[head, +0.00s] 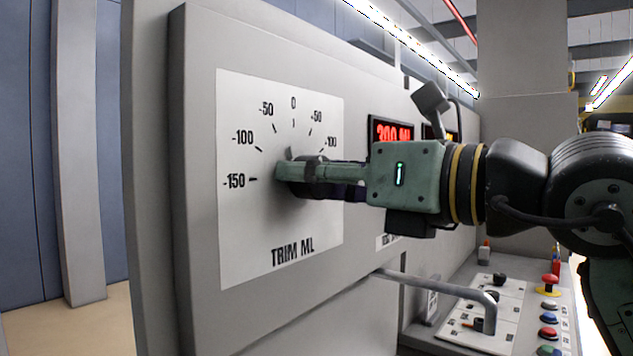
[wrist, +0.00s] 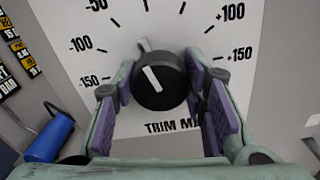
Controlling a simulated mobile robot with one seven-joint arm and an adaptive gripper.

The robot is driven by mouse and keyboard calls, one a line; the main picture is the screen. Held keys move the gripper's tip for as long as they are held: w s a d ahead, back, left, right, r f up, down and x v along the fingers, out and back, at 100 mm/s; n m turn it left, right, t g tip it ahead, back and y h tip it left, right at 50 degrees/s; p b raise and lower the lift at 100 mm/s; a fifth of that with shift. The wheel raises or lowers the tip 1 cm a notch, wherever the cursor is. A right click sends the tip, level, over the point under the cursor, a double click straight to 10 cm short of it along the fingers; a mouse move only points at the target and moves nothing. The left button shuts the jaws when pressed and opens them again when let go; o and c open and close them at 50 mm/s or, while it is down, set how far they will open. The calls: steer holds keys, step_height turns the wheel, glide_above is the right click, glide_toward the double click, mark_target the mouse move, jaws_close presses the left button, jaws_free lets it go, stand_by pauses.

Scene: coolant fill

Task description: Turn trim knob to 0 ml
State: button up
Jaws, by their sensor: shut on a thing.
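The trim knob (wrist: 161,82) is black and round with a white line on its face. It sits on a white dial plate (head: 240,215) marked from -150 to +150 above "TRIM ML". In the wrist view its line and the grey pointer tip (wrist: 143,44) lean up and left, between the -50 and 0 marks. My gripper (head: 292,174) reaches in from the right in the head view and is shut on the knob. Its purple pads flank the knob in the wrist view. In the head view the fingers cover much of the knob.
A red digital display (head: 393,133) is partly hidden behind my gripper; its reading is unclear. A grey bar handle (head: 440,286) sticks out below. A control desk (head: 505,290) with several coloured buttons stands at lower right. A blue object (wrist: 50,138) shows at left in the wrist view.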

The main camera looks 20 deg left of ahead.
steer(key=shift+m+b, duration=0.45)
steer(key=shift+m, duration=0.95)
steer(key=o, duration=1.2)
steer(key=v, duration=1.2)
steer(key=shift+f, duration=0.1)
